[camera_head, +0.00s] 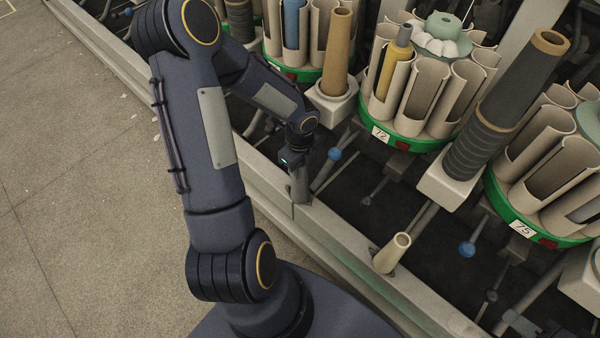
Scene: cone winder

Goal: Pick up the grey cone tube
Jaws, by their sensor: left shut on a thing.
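My left arm reaches over the machine's front rail, and its gripper (294,163) points down at the rail. The gripper is shut on a small grey cone tube (300,188), whose lower part shows below the fingers. The tube stands roughly upright beside the rail, and its upper end is hidden by the gripper. I cannot tell whether its foot touches anything. My right gripper is not in view.
A beige cone tube (392,253) stands tilted farther right along the rail (340,245). Green round magazines (405,141) with beige pockets, a tan cone (338,55) and a dark grey cone (510,90) stand behind. Blue knobs (335,154) stick out nearby. The floor at left is clear.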

